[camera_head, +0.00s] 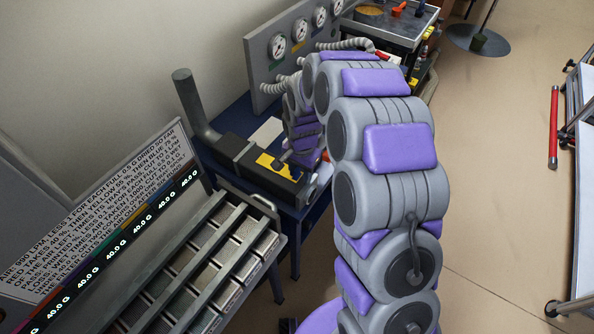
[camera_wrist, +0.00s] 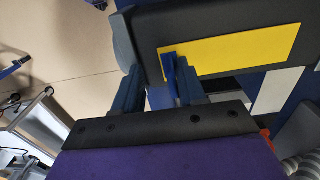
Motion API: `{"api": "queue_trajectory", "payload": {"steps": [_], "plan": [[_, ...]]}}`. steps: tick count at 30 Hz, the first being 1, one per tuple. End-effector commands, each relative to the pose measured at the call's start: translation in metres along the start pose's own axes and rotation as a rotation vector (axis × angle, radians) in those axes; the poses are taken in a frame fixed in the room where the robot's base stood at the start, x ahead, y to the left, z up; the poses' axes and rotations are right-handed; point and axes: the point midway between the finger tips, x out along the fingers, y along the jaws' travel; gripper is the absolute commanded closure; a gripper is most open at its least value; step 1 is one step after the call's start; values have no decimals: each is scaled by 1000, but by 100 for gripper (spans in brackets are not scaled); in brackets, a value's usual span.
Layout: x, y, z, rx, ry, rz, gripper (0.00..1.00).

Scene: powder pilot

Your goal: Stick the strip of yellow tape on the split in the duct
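The dark duct (camera_head: 232,152) lies along the blue bench, with an upright grey pipe at its far left end. The strip of yellow tape (camera_head: 266,160) lies against the duct's face; in the wrist view the strip (camera_wrist: 240,48) looks flat and straight on the duct (camera_wrist: 210,17). A small blue tab (camera_wrist: 170,62) stands at the strip's left end. My gripper (camera_wrist: 160,78) is at that end, its two fingers apart, with the tab between them and nearer the right finger. I cannot tell whether a finger touches the tab. No split shows.
A gauge panel (camera_head: 262,58) with hoses stands behind the blue bench. A white sheet (camera_head: 266,132) lies behind the duct. A slotted metal rack (camera_head: 205,262) and a printed sign board (camera_head: 95,225) are in front at left. Open floor (camera_head: 495,170) lies to the right.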

Motion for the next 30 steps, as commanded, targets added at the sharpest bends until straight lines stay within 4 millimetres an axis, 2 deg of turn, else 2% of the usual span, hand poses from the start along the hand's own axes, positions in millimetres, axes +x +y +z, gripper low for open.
{"api": "queue_trajectory", "payload": {"steps": [3,30], "plan": [[0,-3,1,-1,4,2,53],[-3,-7,4,-1,7,0,53]]}}
